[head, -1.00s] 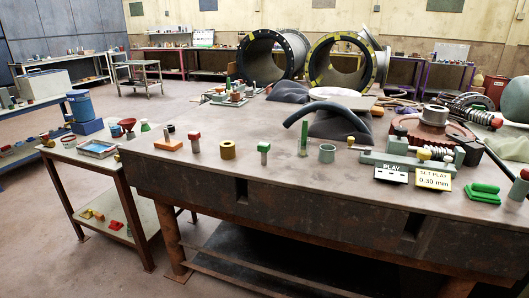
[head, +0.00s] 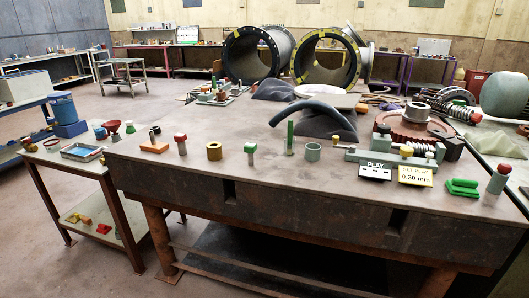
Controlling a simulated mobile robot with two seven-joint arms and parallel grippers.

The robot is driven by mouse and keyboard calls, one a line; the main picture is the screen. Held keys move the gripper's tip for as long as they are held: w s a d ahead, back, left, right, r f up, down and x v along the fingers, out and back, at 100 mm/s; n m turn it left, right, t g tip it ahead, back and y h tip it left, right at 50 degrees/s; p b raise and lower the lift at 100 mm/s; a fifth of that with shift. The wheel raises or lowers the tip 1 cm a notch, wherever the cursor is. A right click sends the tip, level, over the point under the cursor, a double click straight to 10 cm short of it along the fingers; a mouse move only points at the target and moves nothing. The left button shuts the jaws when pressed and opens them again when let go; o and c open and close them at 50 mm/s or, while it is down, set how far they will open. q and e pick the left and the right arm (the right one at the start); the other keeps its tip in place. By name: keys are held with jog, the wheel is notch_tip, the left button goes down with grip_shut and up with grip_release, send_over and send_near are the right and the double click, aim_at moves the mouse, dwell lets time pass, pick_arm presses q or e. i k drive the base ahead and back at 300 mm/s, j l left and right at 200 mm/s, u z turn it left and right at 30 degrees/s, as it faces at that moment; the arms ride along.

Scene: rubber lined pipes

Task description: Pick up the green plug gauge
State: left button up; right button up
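A small upright piece with a green head on a grey shank (head: 250,153) stands on the workbench near its front edge, left of the middle; it looks like the green plug gauge. Nothing touches the green-headed piece. Neither of my grippers shows in the head view.
The heavy workbench (head: 225,223) fills the middle. A lower side table (head: 62,168) adjoins at left.

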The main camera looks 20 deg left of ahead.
aim_at(250, 148)
jog(key=j+z, duration=1.4)
